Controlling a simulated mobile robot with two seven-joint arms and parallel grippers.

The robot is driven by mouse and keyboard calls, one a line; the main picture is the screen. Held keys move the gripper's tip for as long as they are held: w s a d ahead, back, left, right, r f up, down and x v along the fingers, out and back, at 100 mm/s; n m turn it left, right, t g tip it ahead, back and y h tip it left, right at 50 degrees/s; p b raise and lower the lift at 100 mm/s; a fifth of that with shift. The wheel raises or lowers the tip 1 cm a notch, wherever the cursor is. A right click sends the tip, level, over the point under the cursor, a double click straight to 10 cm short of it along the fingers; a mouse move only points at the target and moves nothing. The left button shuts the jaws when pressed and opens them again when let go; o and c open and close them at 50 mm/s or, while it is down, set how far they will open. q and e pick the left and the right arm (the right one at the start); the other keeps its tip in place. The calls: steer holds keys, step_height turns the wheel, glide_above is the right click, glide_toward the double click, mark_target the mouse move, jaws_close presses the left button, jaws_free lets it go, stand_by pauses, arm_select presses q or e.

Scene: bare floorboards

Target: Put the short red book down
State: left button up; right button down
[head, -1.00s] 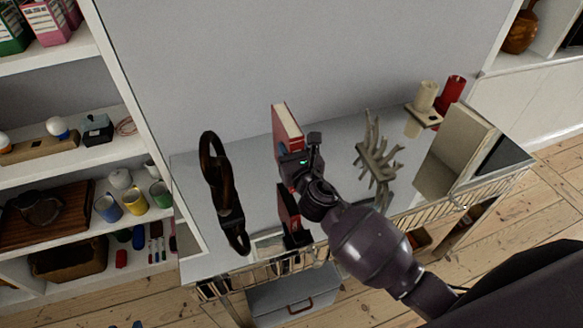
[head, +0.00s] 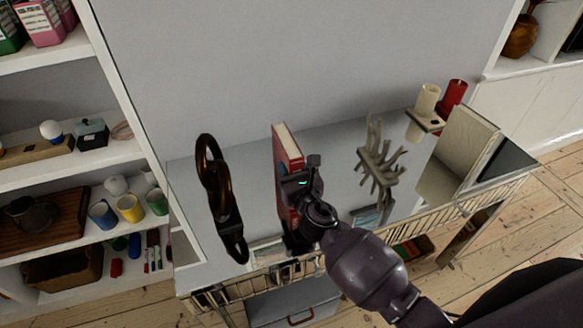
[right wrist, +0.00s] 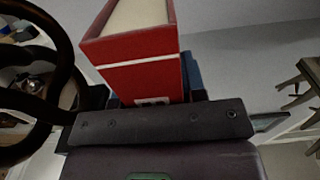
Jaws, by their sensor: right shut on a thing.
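The short red book (head: 287,148), with pale page edges, stands upright over the glossy top of the side table (head: 330,150). My right gripper (head: 297,192) is shut on its lower part. In the right wrist view the red book (right wrist: 140,65) rises from between the jaws, with something blue just behind it. Its bottom edge is hidden by the gripper, and I cannot tell whether it touches the top. My left gripper is not in view.
A dark ring-shaped ornament (head: 221,195) stands close left of the book, and a branched ornament (head: 379,165) to its right. Candles (head: 427,98), a pale book-like block (head: 462,142) and a metal rail (head: 470,198) lie further right. The strip behind the book is clear.

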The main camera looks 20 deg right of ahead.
steer(key=c, duration=0.7)
jaws_free()
steer(key=shift+f, duration=0.1)
steer(key=shift+r, duration=0.25)
steer(key=s, duration=1.2)
steer(key=shift+d+f, duration=0.1)
steer(key=shift+d, duration=0.1)
